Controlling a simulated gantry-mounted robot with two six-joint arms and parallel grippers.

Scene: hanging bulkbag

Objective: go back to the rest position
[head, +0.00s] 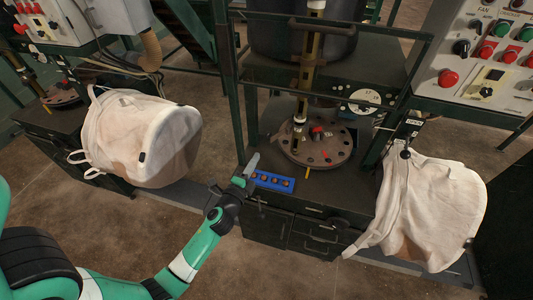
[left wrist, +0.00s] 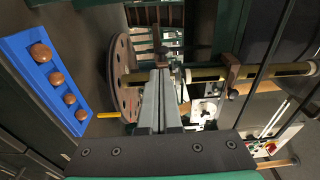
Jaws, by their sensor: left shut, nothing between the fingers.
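My left gripper (head: 252,164) reaches in from the left on a green arm, above the left edge of the dark cabinet. Its fingers (left wrist: 158,100) are closed together and empty in the left wrist view. In the head view they are just left of and above a blue tray (head: 271,181). The tray holds several round brown pieces and also shows at the left of the left wrist view (left wrist: 22,52). My right gripper is in neither view.
A round drilled disc (head: 322,153) sits on the cabinet behind the tray, with a yellow-black post (head: 309,60) rising beside it. White bulk bags hang at left (head: 140,135) and right (head: 425,205). A control panel (head: 495,50) is at upper right. Bare floor (head: 240,265) lies in front.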

